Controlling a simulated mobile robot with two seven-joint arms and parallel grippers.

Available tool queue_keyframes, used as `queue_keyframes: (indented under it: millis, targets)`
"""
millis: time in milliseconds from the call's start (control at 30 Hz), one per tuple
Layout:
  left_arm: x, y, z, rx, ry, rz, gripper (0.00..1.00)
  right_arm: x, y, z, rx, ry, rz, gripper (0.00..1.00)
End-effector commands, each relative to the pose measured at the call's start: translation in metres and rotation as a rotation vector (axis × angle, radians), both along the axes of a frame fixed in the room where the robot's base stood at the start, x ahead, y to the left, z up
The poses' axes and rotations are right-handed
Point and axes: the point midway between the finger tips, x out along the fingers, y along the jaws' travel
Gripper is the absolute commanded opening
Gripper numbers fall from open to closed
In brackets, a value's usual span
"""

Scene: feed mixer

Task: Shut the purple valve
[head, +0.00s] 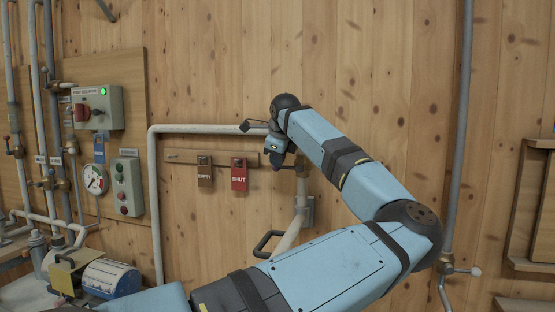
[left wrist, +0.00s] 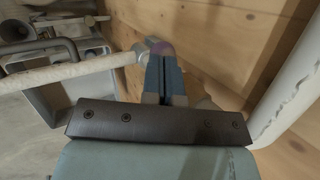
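In the head view I cannot make out any purple; my left gripper and wrist cover that stretch of pipe. My left gripper (head: 277,150) points down in front of the wall, at the bend of the white pipe. My right gripper is not in view.
White pipe (head: 205,129) runs along the wooden wall. A red "SHUT" tag (head: 239,177) and a brown "EMPTY" tag (head: 205,173) hang left of my gripper. A control box (head: 97,107), gauge (head: 94,179) and button box (head: 127,186) are at left. A grey pipe (head: 461,120) stands at right.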

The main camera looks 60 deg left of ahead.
Motion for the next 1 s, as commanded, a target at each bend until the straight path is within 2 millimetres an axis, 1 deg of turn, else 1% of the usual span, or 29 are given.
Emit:
queue_keyframes:
  millis: [67,167,267,333,500,700,833,1000]
  targets:
    - [0.000,0.000,0.001,-0.001,0.001,0.000,0.00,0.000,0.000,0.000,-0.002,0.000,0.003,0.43]
    - [-0.002,-0.002,0.009,-0.001,-0.001,0.000,0.00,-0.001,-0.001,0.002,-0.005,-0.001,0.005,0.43]
    - [-0.006,-0.005,0.023,0.000,-0.002,0.001,0.00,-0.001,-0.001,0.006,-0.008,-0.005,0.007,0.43]
    - [-0.009,-0.008,0.037,0.001,-0.003,0.003,0.00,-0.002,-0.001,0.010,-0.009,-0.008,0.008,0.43]
    - [-0.015,-0.030,0.068,0.002,-0.003,0.002,0.00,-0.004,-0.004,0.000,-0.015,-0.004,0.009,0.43]
    - [-0.022,-0.051,0.099,0.002,-0.003,0.004,0.00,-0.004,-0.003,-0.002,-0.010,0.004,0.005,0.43]
    - [-0.024,-0.059,0.111,0.001,-0.001,0.004,0.00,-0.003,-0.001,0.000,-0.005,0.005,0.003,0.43]
    - [-0.025,-0.062,0.117,0.000,-0.001,0.005,0.00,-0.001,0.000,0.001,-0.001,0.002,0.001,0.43]
